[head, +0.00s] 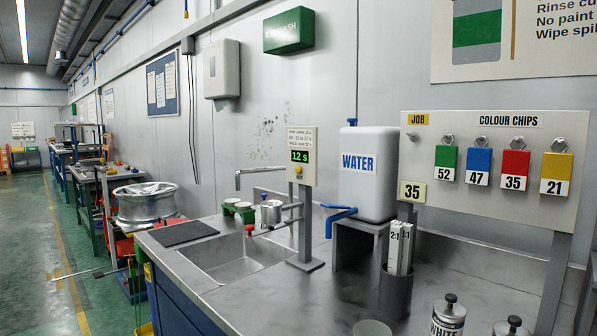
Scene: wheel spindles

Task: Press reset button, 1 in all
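A timer box (302,157) stands on a grey post (305,225) beside the sink. Its green-lit display (300,156) reads 12 s, with small printed lines above it that are hard to read. A small round yellow button (299,170) sits just below the display. It may be the reset button, but I see no readable label on it. Nothing touches the button. Neither of my grippers is in view.
A steel cup (271,213) hangs at the post over the sink (232,258). A white water tank (369,175) with a blue tap (339,214) stands right of the post. A grey holder (396,292) with sticks and a colour chip board (500,215) are farther right.

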